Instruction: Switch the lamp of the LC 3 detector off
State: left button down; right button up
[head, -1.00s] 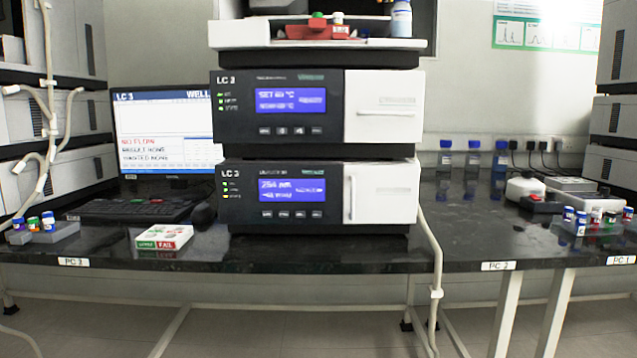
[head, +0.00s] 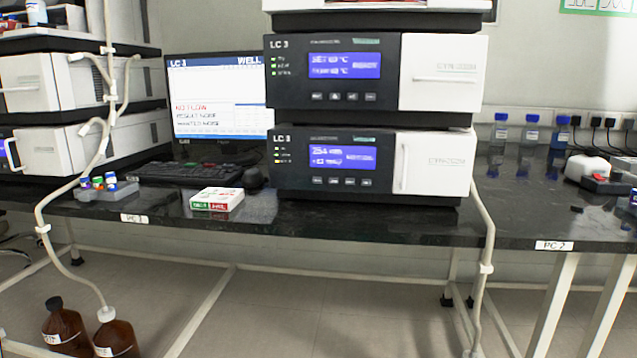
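The LC 3 detector (head: 292,174) is the lower of the two LC 3 modules in the middle of the head view. It has a black front, a lit blue display (head: 342,157) whose first line seems to read 254 nm, and a white door (head: 433,163) at its right. A row of small buttons (head: 342,181) runs below the display. The small status lights (head: 277,155) at its left look pale, the lowest yellowish; they are too small to read surely. Neither of my grippers is in view.
Another LC 3 module (head: 290,75) stands directly on the detector. A monitor (head: 218,97), keyboard (head: 190,173), white-topped box (head: 217,197) and vial rack (head: 106,190) are to the left. Blue-capped bottles (head: 531,131) stand right. Brown bottles (head: 66,328) are below the bench.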

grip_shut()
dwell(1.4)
